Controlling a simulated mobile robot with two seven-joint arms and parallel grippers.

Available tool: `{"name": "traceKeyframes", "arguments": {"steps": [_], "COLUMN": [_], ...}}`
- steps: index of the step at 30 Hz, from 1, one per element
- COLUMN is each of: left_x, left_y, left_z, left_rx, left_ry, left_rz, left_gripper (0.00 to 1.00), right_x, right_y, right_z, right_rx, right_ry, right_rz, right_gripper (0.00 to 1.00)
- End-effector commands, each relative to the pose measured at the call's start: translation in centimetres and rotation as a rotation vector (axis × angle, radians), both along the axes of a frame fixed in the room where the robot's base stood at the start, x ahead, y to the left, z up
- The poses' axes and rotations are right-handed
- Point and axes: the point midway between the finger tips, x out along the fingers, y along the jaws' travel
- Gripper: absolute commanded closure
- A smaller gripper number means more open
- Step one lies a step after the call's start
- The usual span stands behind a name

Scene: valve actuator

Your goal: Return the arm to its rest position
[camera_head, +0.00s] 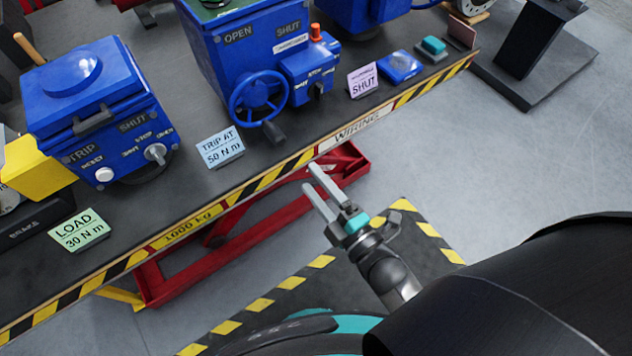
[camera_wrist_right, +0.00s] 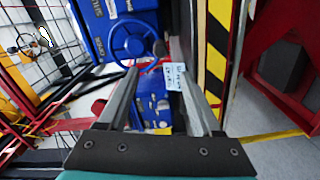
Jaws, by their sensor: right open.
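My right gripper (camera_head: 324,194) is open and empty in the head view. It hangs in front of the striped table edge, apart from the bench and everything on it. In the right wrist view its two fingers (camera_wrist_right: 160,100) stand apart with nothing held between them. The blue valve actuator (camera_head: 262,60) with a blue handwheel (camera_head: 258,97) stands on the bench beyond the gripper. The handwheel also shows in the right wrist view (camera_wrist_right: 133,42). My left gripper is in neither view.
A second blue actuator (camera_head: 90,105) stands at the left. Cards reading TRIP AT 50 N m (camera_head: 220,147), LOAD 30 N m (camera_head: 78,230) and SHUT (camera_head: 363,81) stand along the bench. The bench edge (camera_head: 300,160) is striped; a red lift frame (camera_head: 235,235) is below.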

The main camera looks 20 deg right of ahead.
Motion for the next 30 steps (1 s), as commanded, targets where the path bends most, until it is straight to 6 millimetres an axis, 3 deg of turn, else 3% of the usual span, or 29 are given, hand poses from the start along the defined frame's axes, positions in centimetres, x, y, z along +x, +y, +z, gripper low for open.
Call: {"name": "traceKeyframes", "arguments": {"steps": [11,14,17,20,23,27,30], "left_x": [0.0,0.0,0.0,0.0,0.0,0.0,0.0], "left_y": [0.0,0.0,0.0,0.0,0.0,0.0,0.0], "left_z": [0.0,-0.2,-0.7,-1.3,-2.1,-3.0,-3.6], "left_rx": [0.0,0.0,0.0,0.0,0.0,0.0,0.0], "left_ry": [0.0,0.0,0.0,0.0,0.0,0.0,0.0], "left_rz": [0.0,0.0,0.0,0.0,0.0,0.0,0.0], "left_gripper": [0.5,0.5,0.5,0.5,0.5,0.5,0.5], "right_x": [0.0,-0.1,-0.6,-2.3,-5.2,-11.1,-16.2], "right_y": [0.0,-0.1,-0.6,-1.5,-2.6,-4.3,-5.7], "right_z": [-0.1,-1.5,-5.7,-12.3,-19.5,-28.2,-33.1], "right_rx": [0.001,0.023,0.093,0.203,0.326,0.474,0.563], "right_ry": [0.002,0.045,0.175,0.384,0.622,0.933,1.129], "right_rz": [0.0,-0.009,-0.04,-0.107,-0.213,-0.408,-0.58], "right_gripper": [0.34,0.34,0.34,0.34,0.34,0.34,0.34]}}
